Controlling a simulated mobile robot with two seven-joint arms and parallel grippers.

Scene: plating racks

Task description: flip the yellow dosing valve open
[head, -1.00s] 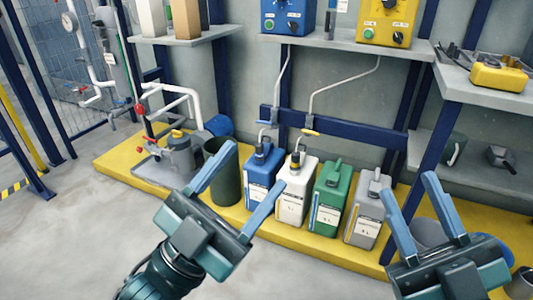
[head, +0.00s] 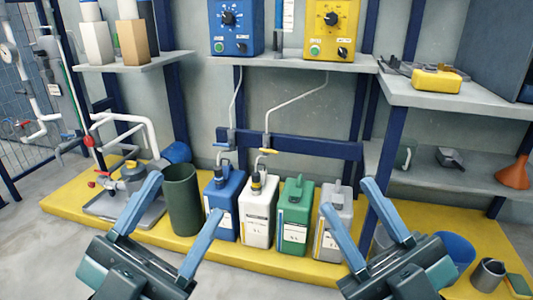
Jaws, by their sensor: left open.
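The yellow dosing valve (head: 268,151) is a small yellow lever at the lower end of a grey hose, just above the white canister (head: 258,215). The lever points sideways, roughly level. A similar valve with a pale lever (head: 222,146) is above the blue canister (head: 225,198) to its left. My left gripper (head: 187,194) is open and empty, in front of the dark green bin and apart from the valves. My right gripper (head: 346,196) is open and empty, in front of the grey canister. Neither gripper touches a valve.
A green canister (head: 296,215) and a grey canister (head: 328,235) stand right of the white one on the yellow platform (head: 270,262). A dark green bin (head: 183,200) stands left. A blue rail (head: 310,147) runs behind the valves. Blue and yellow control boxes (head: 331,28) sit on the shelf above.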

